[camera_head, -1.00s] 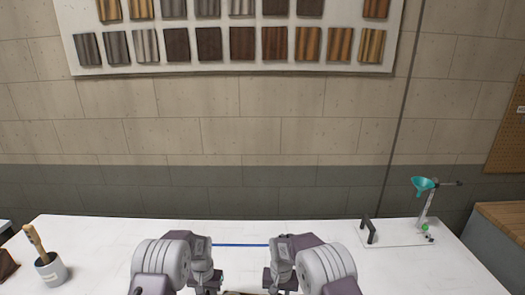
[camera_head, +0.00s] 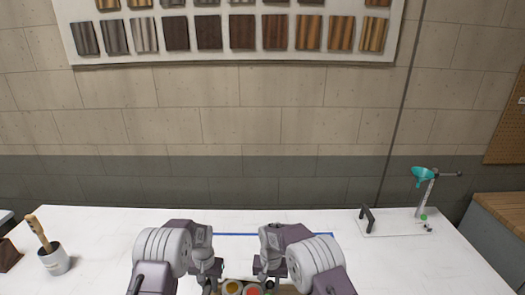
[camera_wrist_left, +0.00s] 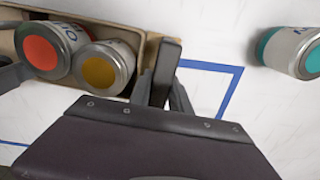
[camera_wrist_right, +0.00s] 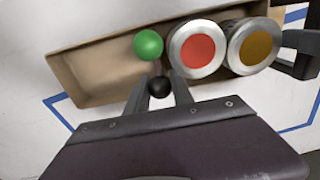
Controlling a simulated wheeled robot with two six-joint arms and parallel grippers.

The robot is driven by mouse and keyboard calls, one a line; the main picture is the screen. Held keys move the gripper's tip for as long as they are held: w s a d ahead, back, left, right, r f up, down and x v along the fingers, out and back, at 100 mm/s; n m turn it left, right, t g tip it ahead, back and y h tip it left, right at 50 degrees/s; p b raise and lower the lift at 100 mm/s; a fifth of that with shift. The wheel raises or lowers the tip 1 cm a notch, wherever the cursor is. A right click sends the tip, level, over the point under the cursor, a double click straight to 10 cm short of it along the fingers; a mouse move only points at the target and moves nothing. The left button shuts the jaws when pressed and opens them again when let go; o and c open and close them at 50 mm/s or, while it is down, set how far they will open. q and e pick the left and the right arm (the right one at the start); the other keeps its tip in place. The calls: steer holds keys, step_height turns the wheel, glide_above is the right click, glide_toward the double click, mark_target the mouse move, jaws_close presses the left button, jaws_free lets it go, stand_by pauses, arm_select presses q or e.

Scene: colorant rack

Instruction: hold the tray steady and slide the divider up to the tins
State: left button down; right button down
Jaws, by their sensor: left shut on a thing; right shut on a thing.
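The tan tray (camera_wrist_right: 85,72) holds a red-topped tin (camera_wrist_right: 197,49) and an ochre-topped tin (camera_wrist_right: 252,46) side by side at one end. Both tins also show in the left wrist view, red (camera_wrist_left: 42,52) and ochre (camera_wrist_left: 100,69). My left gripper (camera_wrist_left: 161,92) is shut on a dark upright grip at the tray's end, beside the ochre tin. My right gripper (camera_wrist_right: 159,92) is shut on a black round knob (camera_wrist_right: 160,86) at the tray's near edge, by the red tin. A green ball (camera_wrist_right: 148,44) sits just left of the red tin. I cannot make out the divider's plate.
The tray's other end is empty. Blue lines (camera_wrist_left: 228,92) mark the white table. A brush cup (camera_head: 55,260) stands at the left, and a stand with a teal funnel (camera_head: 423,176) at the right.

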steer(key=shift+a, duration=0.1)
steer(key=shift+w+a, duration=0.1)
steer(key=shift+a, duration=0.7)
steer(key=c, duration=1)
jaws_free()
arm_select(q)
steer(key=c, duration=1.1)
jaws_free()
arm_select(e)
step_height(320, 180, up, 12)
steer(key=shift+r, duration=0.1)
